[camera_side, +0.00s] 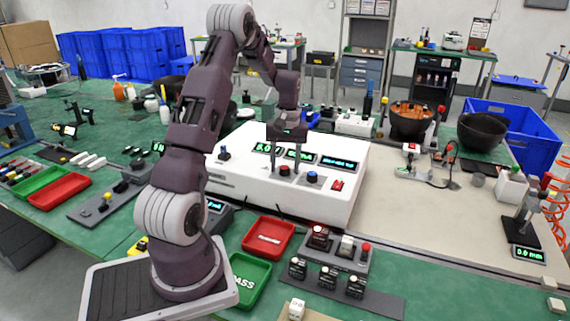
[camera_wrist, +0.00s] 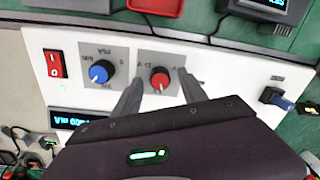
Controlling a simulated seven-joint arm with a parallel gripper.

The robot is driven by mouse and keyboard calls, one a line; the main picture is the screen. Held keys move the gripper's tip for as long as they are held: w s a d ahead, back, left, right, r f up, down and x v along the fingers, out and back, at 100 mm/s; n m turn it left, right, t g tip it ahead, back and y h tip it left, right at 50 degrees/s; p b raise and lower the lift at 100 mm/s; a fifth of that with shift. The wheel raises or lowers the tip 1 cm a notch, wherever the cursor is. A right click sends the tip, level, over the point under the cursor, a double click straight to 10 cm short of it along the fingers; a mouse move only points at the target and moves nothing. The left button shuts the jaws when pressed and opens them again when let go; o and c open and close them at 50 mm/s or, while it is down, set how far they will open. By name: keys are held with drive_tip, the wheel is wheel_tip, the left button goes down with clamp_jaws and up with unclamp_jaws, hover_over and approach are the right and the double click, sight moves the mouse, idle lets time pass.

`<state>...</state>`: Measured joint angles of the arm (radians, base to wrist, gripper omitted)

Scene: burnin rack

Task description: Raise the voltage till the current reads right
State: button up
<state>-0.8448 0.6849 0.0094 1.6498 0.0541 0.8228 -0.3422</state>
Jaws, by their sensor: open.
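The white power supply box (camera_side: 240,188) stands on the bench with green displays (camera_side: 338,162) on its sloped top; their digits are too small or covered to read surely. Its red knob (camera_wrist: 160,79) sits on a grey plate, with a blue knob (camera_wrist: 101,72) to its left in the wrist view. A red rocker switch (camera_wrist: 54,64) is beyond the blue knob. My gripper (camera_wrist: 159,74) is open over the red knob, one finger on each side of it. Whether the fingers touch the knob cannot be told. In the side view my gripper (camera_side: 286,162) partly covers the middle display.
A blue plug (camera_wrist: 281,99) sticks out at the box's other end. Red tray (camera_side: 268,237) and green PASS tray (camera_side: 246,278) lie in front of the box. Small switch modules (camera_side: 327,280) stand nearby. The beige mat (camera_side: 410,225) right of the box has free room.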

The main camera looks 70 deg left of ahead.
clamp_jaws()
drive_tip(key=shift+m, duration=2.8)
unclamp_jaws()
drive_tip(key=shift+r, duration=0.1)
